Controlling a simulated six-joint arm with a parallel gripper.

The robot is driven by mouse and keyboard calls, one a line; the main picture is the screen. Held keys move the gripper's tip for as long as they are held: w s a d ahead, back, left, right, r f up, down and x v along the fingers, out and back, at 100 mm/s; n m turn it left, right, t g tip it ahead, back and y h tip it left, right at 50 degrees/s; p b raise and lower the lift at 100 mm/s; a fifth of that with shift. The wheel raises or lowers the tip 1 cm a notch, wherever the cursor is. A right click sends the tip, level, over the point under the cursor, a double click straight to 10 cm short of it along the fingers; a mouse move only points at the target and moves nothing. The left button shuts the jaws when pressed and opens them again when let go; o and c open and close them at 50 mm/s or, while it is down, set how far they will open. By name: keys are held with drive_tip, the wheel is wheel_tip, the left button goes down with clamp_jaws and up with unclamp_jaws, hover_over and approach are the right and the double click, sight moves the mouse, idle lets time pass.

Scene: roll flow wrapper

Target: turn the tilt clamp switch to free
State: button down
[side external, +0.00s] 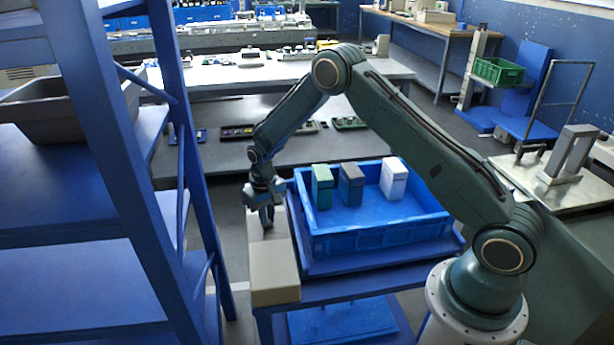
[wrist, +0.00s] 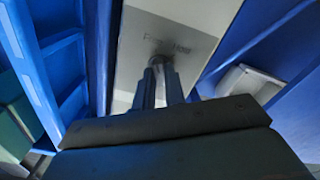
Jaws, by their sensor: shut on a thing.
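The tilt clamp switch (wrist: 160,60) is a small dark knob on the pale panel face of a long beige box (side external: 274,275). Small lettering (wrist: 181,48) shows beside the knob, too blurred to read surely. My gripper (side external: 267,218) points down onto the far part of the box. In the wrist view my gripper's two fingers (wrist: 161,76) are close together and shut on the switch. The fingers hide most of the knob, so I cannot tell which way it is turned. In the side view the switch is hidden by the gripper.
A blue tray (side external: 385,235) stands right beside the beige box, holding a green carton (side external: 322,187), a dark grey carton (side external: 350,185) and a white carton (side external: 393,179). A blue shelf rack (side external: 130,170) with a grey bin (side external: 65,108) stands close on the left.

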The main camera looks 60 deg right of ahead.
idle(0.3)
drive_tip(key=c, duration=1.5)
unclamp_jaws()
drive_tip(key=shift+o, duration=0.2)
drive_tip(key=shift+r, duration=0.1)
wheel_tip(320, 180, up, 14)
